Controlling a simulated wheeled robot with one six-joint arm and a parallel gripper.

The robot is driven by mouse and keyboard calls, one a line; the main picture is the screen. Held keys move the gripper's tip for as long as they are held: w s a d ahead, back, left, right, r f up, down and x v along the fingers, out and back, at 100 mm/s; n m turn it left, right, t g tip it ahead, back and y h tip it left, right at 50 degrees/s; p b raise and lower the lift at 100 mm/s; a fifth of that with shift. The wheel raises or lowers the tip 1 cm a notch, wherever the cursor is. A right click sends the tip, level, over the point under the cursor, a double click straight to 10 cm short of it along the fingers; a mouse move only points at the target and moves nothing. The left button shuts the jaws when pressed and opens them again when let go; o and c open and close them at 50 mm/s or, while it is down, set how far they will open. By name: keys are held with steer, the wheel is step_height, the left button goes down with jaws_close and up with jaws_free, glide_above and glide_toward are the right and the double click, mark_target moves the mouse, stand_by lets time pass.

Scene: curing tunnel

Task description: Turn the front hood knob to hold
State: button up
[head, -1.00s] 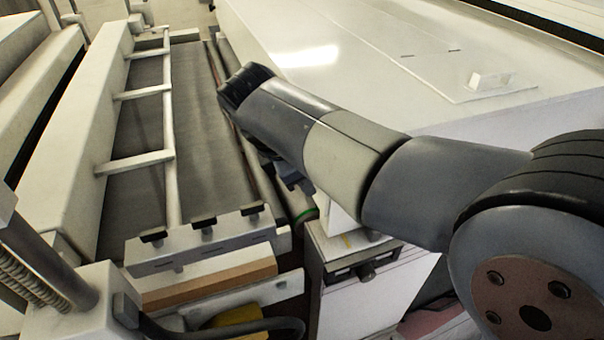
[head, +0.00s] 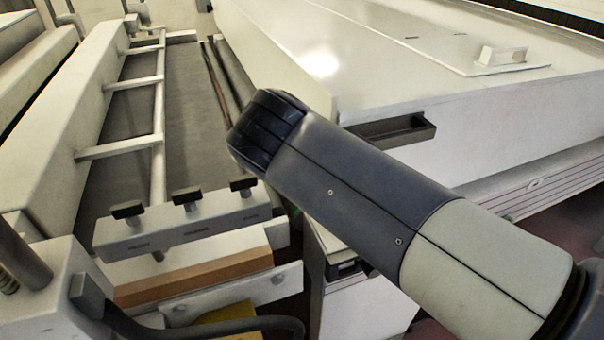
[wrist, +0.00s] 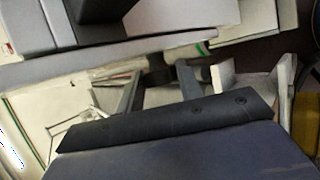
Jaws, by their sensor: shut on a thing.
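In the wrist view the two grey fingers of my gripper (wrist: 158,88) reach away from its dark palm bar. A dark, blurred piece, which I take to be the front hood knob (wrist: 157,78), sits between the fingertips. The jaws are shut on it. Its pointer and setting marks cannot be read. In the head view my forearm and dark wrist end slant across the middle, and my gripper and the knob are hidden behind them. The white hood (head: 400,60) fills the upper right, with a small raised handle (head: 502,55) on its top.
A long recessed bed with a white rail (head: 158,130) lies on the left. A white block (head: 185,222) with several black clamps stands at its near end. A dark ledge (head: 395,130) sticks out from the hood's side. A black cable (head: 215,328) curves at the lower front.

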steer(key=t+b, duration=0.1)
steer(key=b, duration=0.1)
steer(key=f+t+b, duration=0.1)
steer(key=b, duration=0.1)
steer(key=shift+s+m, duration=0.15)
steer(key=shift+m, duration=0.15)
steer(key=shift+t+b, duration=0.5)
steer(key=shift+b, duration=0.35)
steer(key=shift+r+b, duration=0.2)
steer(key=shift+b, duration=0.2)
steer(key=o, duration=1)
steer(key=shift+s+r, duration=0.1)
steer(key=shift+p+v, duration=0.8)
steer(key=shift+v, duration=4.5)
steer(key=shift+s+d, duration=0.15)
